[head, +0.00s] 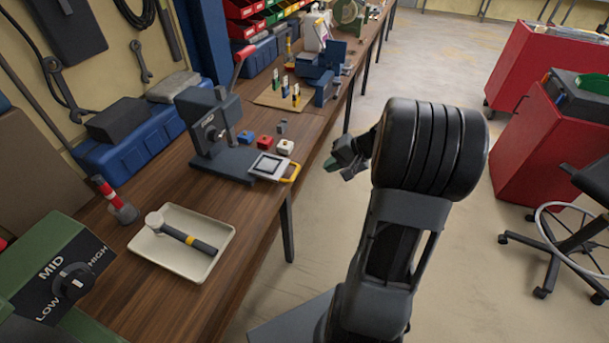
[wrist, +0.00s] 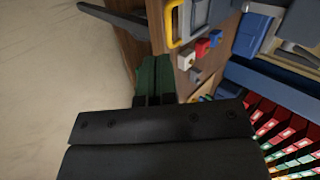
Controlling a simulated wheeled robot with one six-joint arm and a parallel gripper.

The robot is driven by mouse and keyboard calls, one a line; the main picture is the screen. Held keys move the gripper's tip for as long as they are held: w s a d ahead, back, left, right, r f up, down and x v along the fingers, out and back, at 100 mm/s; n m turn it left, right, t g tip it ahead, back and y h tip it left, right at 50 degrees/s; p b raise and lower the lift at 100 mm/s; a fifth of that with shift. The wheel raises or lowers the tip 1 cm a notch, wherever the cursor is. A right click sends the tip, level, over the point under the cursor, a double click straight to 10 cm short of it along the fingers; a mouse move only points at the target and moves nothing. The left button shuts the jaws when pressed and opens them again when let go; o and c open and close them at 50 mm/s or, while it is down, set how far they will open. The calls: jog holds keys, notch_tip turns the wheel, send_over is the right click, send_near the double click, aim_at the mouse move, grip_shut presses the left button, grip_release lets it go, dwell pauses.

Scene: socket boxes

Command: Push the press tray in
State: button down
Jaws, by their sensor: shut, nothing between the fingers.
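The dark grey press (head: 222,145) with a red lever stands on the wooden bench. Its press tray (head: 268,166), a pale-framed plate with a yellow handle (head: 293,174), sticks out from the press base toward the bench's front edge. In the wrist view the yellow handle (wrist: 170,24) is at the top, beyond my fingertips. My gripper (head: 333,163) is in front of the bench edge, to the right of the handle and apart from it. Its green fingers (wrist: 153,75) are together and empty.
Blue (head: 245,137), red (head: 263,141) and white (head: 286,147) blocks sit just behind the tray. A cream tray (head: 222,243) holding a hammer (head: 185,234) lies nearer on the bench.

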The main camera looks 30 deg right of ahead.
jog(key=w+d+f+m+t, duration=0.1)
jog(key=d+f+t, duration=0.1)
jog(key=d, duration=0.1)
jog(key=r+p+x, duration=0.1)
jog(key=x, duration=1.1)
jog(key=shift+w+a+f, duration=0.25)
jog(key=shift+w+a, duration=0.2)
jog(key=shift+w, duration=0.05)
